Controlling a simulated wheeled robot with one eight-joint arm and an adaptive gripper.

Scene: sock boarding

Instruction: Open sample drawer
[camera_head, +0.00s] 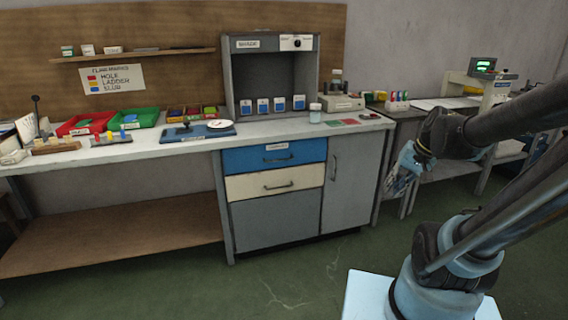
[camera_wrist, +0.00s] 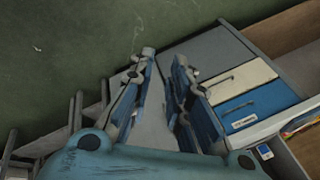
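The blue drawer (camera_head: 258,160) is the top drawer of the grey cabinet under the bench. It has a small white label (camera_head: 276,146), too small to read surely, and a dark bar handle (camera_head: 279,161). It looks closed, flush with the cream drawer (camera_head: 245,187) below. In the wrist view the blue drawer (camera_wrist: 262,98) and its handle (camera_wrist: 238,111) lie right of the fingers, turned in the picture. My gripper (camera_head: 390,190) hangs right of the cabinet, apart from the drawer. In the wrist view my gripper (camera_wrist: 164,58) has its fingers spread, with nothing between them.
A grey cupboard door (camera_head: 345,185) with a vertical handle is right of the drawers. The bench top (camera_head: 190,150) holds trays, a blue board and a jar (camera_head: 315,113). A side table (camera_head: 440,152) stands behind my arm. The green floor (camera_head: 300,275) before the cabinet is clear.

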